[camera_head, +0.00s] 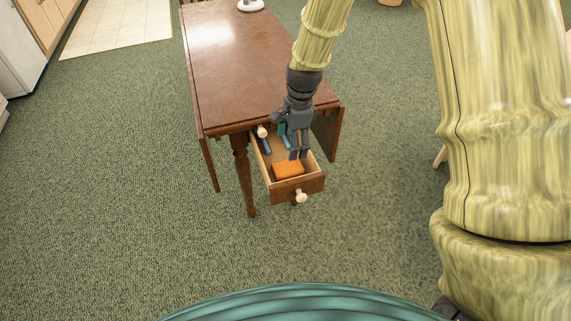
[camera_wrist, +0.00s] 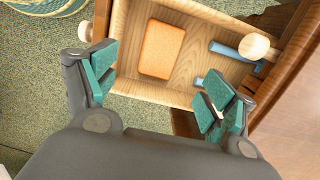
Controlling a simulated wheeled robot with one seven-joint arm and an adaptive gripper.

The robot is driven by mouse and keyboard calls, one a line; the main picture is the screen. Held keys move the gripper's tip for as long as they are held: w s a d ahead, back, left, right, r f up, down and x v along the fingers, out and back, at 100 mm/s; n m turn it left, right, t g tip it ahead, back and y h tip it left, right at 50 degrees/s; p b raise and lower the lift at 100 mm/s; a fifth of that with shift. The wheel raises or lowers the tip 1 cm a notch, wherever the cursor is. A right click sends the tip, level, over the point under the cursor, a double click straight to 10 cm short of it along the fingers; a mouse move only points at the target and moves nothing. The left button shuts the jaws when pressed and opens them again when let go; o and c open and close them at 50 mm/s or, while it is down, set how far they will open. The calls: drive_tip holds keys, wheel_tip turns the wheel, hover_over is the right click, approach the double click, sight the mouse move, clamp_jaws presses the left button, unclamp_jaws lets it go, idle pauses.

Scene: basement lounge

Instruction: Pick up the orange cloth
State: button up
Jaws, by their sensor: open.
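The orange cloth (camera_head: 288,171) is a small, flat, rounded rectangular block lying in the open drawer (camera_head: 298,188) of the wooden table, near the drawer's front. It also shows in the wrist view (camera_wrist: 161,50), beyond the fingertips and between them. My gripper (camera_head: 298,157) hangs over the drawer, just behind the cloth in the head view. In the wrist view my gripper (camera_wrist: 155,85) has its teal-padded fingers spread wide, with nothing between them. I cannot tell the exact height of the fingertips above the cloth.
A blue-handled item with a round wooden end (camera_wrist: 232,50) lies in the drawer beside the cloth. The drawer walls and front surround the cloth. The brown table (camera_head: 240,60) stands behind, with drop leaves at its sides. Green carpet (camera_head: 130,200) lies open to the left.

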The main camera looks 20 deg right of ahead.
sight(288, 167)
drive_tip(key=shift+a+f, duration=0.2)
drive_tip(key=shift+f, duration=2.35)
drive_tip(key=shift+a+f, duration=0.2)
drive_tip(key=shift+f, duration=2.35)
drive_tip(key=shift+c, duration=0.4)
drive_tip(key=c, duration=1.1)
drive_tip(key=shift+r, duration=0.15)
wheel_tip(288, 167, up, 10)
